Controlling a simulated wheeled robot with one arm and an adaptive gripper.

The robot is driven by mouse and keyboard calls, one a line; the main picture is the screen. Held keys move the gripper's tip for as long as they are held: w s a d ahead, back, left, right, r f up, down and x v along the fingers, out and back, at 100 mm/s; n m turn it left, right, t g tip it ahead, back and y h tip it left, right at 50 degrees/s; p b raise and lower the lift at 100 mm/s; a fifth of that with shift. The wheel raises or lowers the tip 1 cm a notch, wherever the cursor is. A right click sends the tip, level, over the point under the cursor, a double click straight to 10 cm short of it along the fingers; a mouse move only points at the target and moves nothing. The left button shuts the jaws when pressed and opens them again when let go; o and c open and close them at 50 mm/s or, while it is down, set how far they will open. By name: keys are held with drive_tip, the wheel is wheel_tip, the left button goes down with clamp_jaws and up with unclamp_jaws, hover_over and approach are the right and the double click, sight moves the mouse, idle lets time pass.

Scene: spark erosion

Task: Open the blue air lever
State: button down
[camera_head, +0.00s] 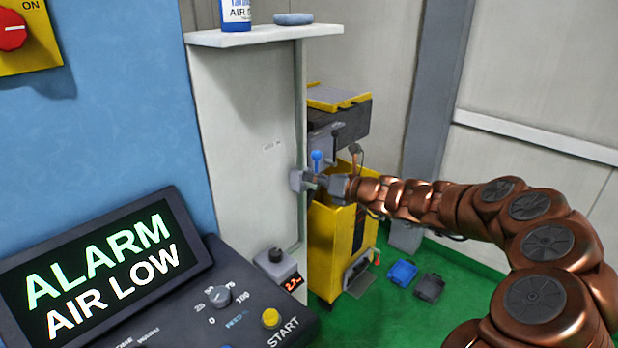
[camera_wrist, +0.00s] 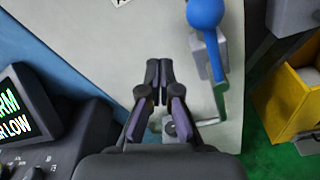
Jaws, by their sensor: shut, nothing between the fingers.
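The blue air lever (camera_head: 317,156) shows in the head view as a round blue knob beside the edge of a pale panel. In the wrist view the lever (camera_wrist: 206,13) has a blue ball at the top and a blue bar running down past a grey valve block (camera_wrist: 201,55). My gripper (camera_head: 312,180) is just below the knob in the head view. In the wrist view my gripper (camera_wrist: 160,68) has its fingertips together, left of the blue bar, with a visible gap to it. Nothing is between the fingers.
A console screen (camera_head: 105,260) reads "ALARM AIR LOW". A yellow bin (camera_head: 330,255) stands behind my gripper. Blue and dark trays lie on the green floor (camera_head: 400,310).

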drive_tip(key=b+v, duration=0.2)
drive_tip(key=v, duration=0.5)
drive_tip(key=shift+d+f, duration=0.3)
drive_tip(key=shift+f, duration=0.05)
drive_tip(key=shift+w, duration=0.1)
drive_tip(key=s+a+r+n+g+y, duration=0.1)
drive_tip(key=s+a+r+n+g, duration=0.3)
drive_tip(key=s+a+n, duration=0.65)
drive_tip(key=s+f+n+g+h, duration=0.1)
drive_tip(key=s+f+n+g, duration=0.1)
drive_tip(key=s+n, duration=0.2)
drive_tip(key=s+f+n+g+h, duration=0.2)
drive_tip(key=s+n, duration=0.2)
drive_tip(key=s, duration=0.5)
drive_tip(key=s+a+f+n+g+h, duration=0.1)
drive_tip(key=s+f+n+g, duration=0.1)
drive_tip(key=s, duration=0.4)
drive_tip(key=shift+s+f+n+g, duration=0.15)
drive_tip(key=shift+f+n+g, duration=0.3)
drive_tip(key=shift+n, duration=0.5)
drive_tip(key=s+d+f+n+g+h, duration=0.1)
drive_tip(key=s+d+f+n+h, duration=0.2)
drive_tip(key=s+d, duration=0.6)
drive_tip(key=s+d+f+n+g+h, duration=0.1)
drive_tip(key=s+d+f+n+h, duration=0.3)
drive_tip(key=s+d, duration=0.4)
drive_tip(key=shift+s+d+n+h, duration=0.4)
drive_tip(key=shift+n+h, duration=0.5)
drive_tip(key=shift+h, duration=0.3)
